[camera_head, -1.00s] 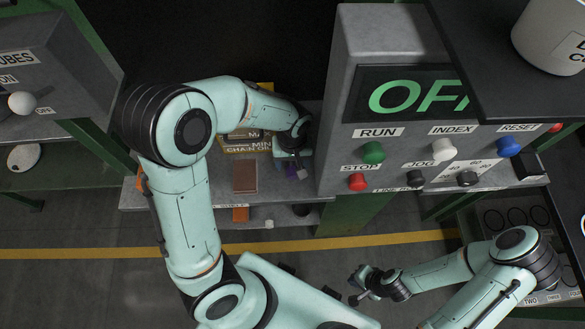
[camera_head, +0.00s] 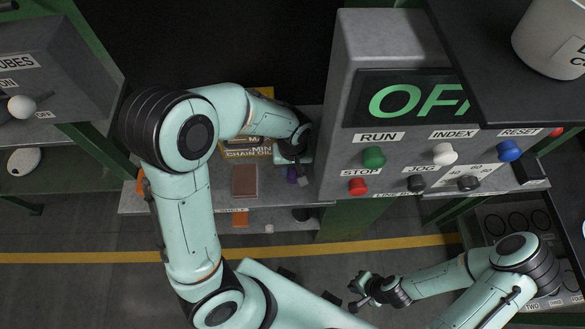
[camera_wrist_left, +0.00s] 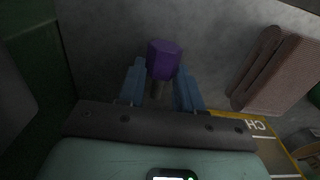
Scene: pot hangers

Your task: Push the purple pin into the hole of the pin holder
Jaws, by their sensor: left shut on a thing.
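The purple pin (camera_wrist_left: 163,60), with a hexagonal purple head and a darker shaft, sits between the blue fingers of my left gripper (camera_wrist_left: 160,88) in the left wrist view. The gripper is shut on it. In the head view the purple head (camera_head: 292,175) shows small beside the grey control box, with my left gripper (camera_head: 299,168) partly hidden under my wrist. I cannot make out the pin holder or its hole in either view. My right gripper (camera_head: 358,291) is over the floor at lower right, with its fingers apart and nothing visible between them.
The control box (camera_head: 330,130) with buttons stands close to the right of my left gripper. A brown block (camera_head: 245,181) and a chain oil box (camera_head: 247,153) are on the grey shelf (camera_head: 160,198). The brown block (camera_wrist_left: 280,70) is right of the fingers in the wrist view.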

